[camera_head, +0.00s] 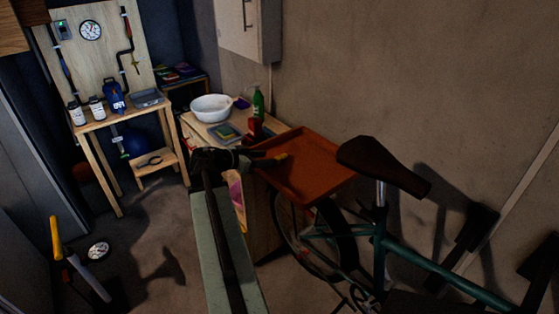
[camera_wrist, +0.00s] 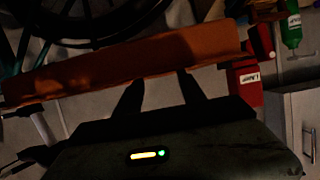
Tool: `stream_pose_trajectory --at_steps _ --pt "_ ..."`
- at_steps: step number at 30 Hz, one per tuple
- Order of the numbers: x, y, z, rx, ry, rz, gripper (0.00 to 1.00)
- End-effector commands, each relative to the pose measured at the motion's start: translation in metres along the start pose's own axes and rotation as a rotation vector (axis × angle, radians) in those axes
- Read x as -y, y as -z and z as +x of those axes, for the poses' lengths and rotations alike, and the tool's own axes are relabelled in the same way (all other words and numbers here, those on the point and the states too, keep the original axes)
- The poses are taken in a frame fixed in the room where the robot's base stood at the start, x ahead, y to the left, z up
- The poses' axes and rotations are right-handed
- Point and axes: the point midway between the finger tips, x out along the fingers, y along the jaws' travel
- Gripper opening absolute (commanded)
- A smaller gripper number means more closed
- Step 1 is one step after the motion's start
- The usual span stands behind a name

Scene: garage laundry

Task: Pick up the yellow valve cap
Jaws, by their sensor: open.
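An orange-brown tray (camera_head: 310,172) lies on the right end of the wooden bench. A small yellowish spot (camera_head: 282,156) shows on its left part, close to my fingertips; it may be the yellow valve cap, but it is too small and dark to be sure. My gripper (camera_head: 266,158) is at the tray's left edge, open, with nothing seen between the fingers. In the wrist view the two dark fingers of my gripper (camera_wrist: 161,80) are apart and point at the side of the tray (camera_wrist: 120,66). No yellow cap can be made out there.
A red box (camera_wrist: 248,82) and a green bottle (camera_head: 258,102) stand beside the tray. A white bowl (camera_head: 212,108) is further back on the bench. A bicycle (camera_head: 380,240) stands close on the right, its saddle near the tray.

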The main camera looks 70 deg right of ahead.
Motion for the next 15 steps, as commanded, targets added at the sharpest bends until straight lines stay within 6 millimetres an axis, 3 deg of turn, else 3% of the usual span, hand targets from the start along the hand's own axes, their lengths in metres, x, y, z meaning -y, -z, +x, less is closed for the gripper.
stream_pose_trajectory --at_steps 4,10,15 --pt "0.001 -0.003 0.012 0.001 -0.001 -0.001 0.47" --pt "0.001 -0.005 0.047 0.001 -0.001 0.0 0.47" --pt "0.001 -0.002 0.051 0.001 0.002 -0.002 0.47"
